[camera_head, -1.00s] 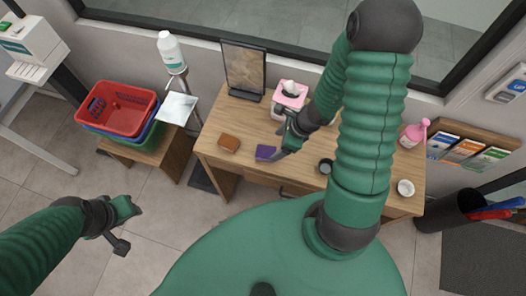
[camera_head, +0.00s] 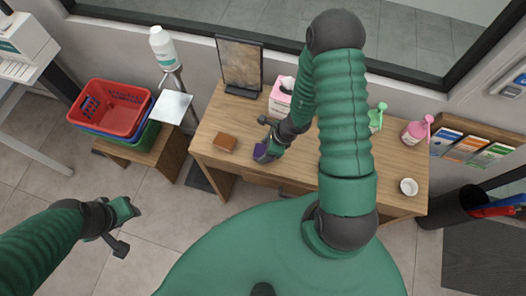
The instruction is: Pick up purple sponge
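The purple sponge (camera_head: 259,149) lies near the front edge of the wooden desk (camera_head: 215,120). It is mostly hidden behind my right gripper (camera_head: 264,136), which reaches down at it. The gripper's green finger is over or against the sponge, and its dark finger stands apart, farther back, so it looks open. Whether the finger touches the sponge I cannot tell. My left gripper (camera_head: 123,227) is open and empty, over the floor at the lower left.
A brown sponge-like block (camera_head: 225,143) lies left of the purple sponge. A pink tissue box (camera_head: 280,103) and a framed stand (camera_head: 241,68) are behind. A pink bottle (camera_head: 415,132), a green bottle (camera_head: 376,119) and a white cup (camera_head: 408,187) stand at the right. Baskets (camera_head: 108,110) are at the left.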

